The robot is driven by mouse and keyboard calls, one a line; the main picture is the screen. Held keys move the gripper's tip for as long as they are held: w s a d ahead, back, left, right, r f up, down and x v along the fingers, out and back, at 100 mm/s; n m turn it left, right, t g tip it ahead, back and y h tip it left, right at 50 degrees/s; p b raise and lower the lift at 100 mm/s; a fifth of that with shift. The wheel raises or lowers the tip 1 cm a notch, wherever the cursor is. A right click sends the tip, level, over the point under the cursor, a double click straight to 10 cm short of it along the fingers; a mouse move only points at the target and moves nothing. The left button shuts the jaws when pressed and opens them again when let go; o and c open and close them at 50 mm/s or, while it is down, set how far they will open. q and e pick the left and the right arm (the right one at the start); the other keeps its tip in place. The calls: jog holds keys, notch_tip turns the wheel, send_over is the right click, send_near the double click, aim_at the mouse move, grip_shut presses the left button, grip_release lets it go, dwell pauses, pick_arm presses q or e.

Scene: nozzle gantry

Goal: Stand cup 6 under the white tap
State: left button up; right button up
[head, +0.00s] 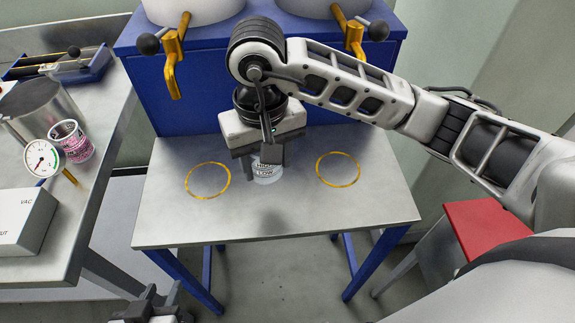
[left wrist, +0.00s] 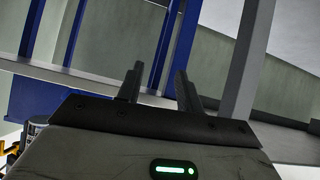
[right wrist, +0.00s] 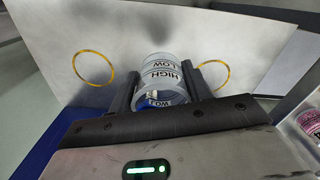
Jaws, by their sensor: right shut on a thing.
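A clear cup (head: 267,172) with black lettering is between the two gold rings on the steel table. My right gripper (head: 262,158) comes down from above and is shut on it. In the right wrist view the cup (right wrist: 163,78) reads HIGH and LOW and sits between the fingers; no number 6 is readable. I cannot tell whether its base touches the table. Two brass taps, left (head: 173,55) and right (head: 355,38), hang on the blue cabinet; neither looks white. My left gripper (head: 150,306) is low in front of the table, its fingers apart and empty in the left wrist view (left wrist: 158,88).
Gold rings lie on the table (head: 160,222) at left (head: 208,196) and right (head: 338,184). The blue cabinet (head: 200,105) stands behind.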

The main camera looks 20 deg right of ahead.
jog(key=w+d+f, duration=0.1)
jog(key=d+f, duration=0.2)
jog(key=w+d+f, duration=0.1)
jog(key=f, duration=0.1)
jog(key=shift+w+d+f, duration=0.25)
jog(key=shift+w+d, duration=0.05)
jog(key=shift+w, duration=0.05)
jog(key=shift+w+d+f+p, duration=0.1)
jog(key=shift+d+f+p, duration=0.1)
jog(key=shift+f, duration=0.5)
jog(key=shift+w+d+f+p, duration=0.1)
jog(key=shift+f+p, duration=0.1)
jog(key=shift+f, duration=0.5)
jog(key=shift+d+f+p, duration=0.1)
jog(key=shift+f+p, duration=0.1)
jog(key=shift+f, duration=0.5)
